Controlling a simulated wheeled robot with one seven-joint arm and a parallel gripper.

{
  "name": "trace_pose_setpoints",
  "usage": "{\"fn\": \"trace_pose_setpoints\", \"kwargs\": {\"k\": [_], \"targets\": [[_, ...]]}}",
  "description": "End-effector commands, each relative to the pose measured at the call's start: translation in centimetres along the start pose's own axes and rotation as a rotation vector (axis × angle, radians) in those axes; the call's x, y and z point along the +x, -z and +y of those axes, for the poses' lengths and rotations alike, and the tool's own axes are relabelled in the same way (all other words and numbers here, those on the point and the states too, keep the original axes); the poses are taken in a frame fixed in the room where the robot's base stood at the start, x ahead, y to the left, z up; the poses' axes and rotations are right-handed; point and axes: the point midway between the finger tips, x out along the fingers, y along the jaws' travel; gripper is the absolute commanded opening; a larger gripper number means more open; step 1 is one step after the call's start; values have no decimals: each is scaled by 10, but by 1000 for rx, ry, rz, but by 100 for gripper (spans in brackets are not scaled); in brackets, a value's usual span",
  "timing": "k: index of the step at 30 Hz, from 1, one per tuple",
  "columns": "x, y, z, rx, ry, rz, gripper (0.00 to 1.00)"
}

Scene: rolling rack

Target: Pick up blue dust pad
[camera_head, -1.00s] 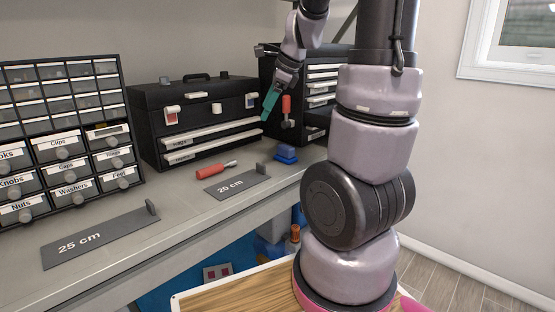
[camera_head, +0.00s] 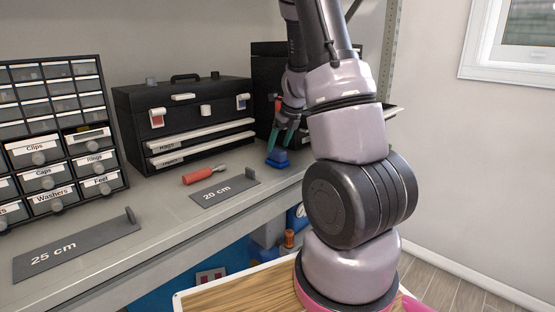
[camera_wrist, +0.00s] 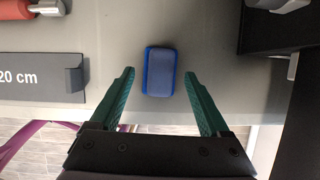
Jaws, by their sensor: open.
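The blue dust pad (camera_head: 277,158) lies on the grey workbench, right of the 20 cm plate. In the wrist view the pad (camera_wrist: 160,71) is a small rounded block with a grey-blue top and bright blue edges. My gripper (camera_head: 283,138) is just above the pad in the head view, pointing down. In the wrist view my gripper (camera_wrist: 158,100) has its two green fingers spread apart, one to each side of the pad's near end. Nothing is between the fingertips but bench and pad, and no contact shows.
The 20 cm plate (camera_head: 222,190) with its upright end and a red-handled screwdriver (camera_head: 203,175) lie left of the pad. A black toolbox (camera_head: 184,119) stands behind. A black drawer cabinet (camera_head: 265,85) stands behind my arm. The bench's front edge is close to the pad.

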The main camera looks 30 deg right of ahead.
Motion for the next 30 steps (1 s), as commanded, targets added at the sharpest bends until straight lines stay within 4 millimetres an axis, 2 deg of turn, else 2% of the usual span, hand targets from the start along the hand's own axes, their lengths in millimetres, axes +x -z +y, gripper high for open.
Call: {"fn": "trace_pose_setpoints", "kwargs": {"k": [3, 7, 16, 22, 23, 30], "targets": [[20, 6, -3, 3, -1, 4, 80], [35, 5, -3, 0, 0, 2, 80], [40, 4, -2, -1, 0, 0, 80], [39, 4, -2, -1, 0, 0, 4], [39, 4, -2, -1, 0, 0, 0], [38, 3, -2, -2, 0, -1, 0]]}}
